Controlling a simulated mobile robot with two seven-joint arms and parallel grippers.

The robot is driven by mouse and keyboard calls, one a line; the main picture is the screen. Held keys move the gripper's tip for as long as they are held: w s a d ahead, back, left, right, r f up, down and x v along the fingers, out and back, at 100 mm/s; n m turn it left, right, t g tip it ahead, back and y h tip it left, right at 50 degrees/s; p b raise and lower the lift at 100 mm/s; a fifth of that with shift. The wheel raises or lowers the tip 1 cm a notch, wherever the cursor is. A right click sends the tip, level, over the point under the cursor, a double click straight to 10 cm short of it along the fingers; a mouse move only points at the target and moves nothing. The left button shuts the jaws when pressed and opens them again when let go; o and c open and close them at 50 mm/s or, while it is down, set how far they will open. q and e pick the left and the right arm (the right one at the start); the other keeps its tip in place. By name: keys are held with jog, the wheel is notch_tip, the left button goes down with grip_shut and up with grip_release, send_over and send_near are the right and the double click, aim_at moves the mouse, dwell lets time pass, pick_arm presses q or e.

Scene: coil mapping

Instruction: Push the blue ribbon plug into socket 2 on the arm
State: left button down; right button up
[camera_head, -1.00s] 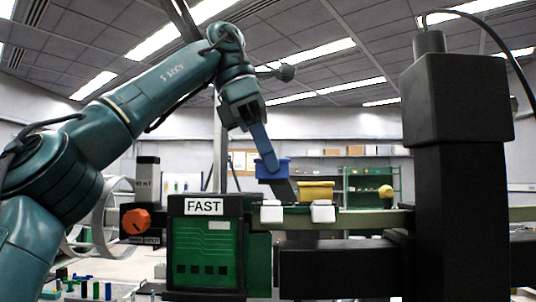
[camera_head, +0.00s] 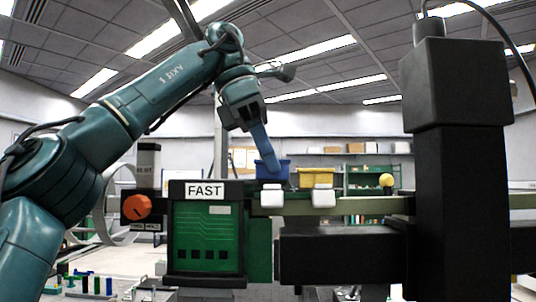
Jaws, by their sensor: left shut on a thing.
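The blue ribbon plug (camera_head: 283,166) is at the tip of my left gripper (camera_head: 266,168), which is shut on it. The plug is just above the left white block (camera_head: 271,196) on the olive bar (camera_head: 370,205); a small gap seems to show between them. I see no socket numbers, so I cannot tell which is socket 2. My right gripper is not in view.
A black box marked FAST (camera_head: 205,190) with a green circuit panel (camera_head: 207,240) stands left of the white blocks. An orange knob (camera_head: 136,207) is beside it. A thick black column (camera_head: 455,180) stands at the right. A yellow ball (camera_head: 387,180) is on the bar.

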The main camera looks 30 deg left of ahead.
pick_arm(q)
jog(key=shift+f+b, duration=0.55)
jog(key=shift+f, duration=0.2)
dwell(0.9)
jog(key=c, duration=1.2)
grip_release()
jog(key=shift+c, duration=0.2)
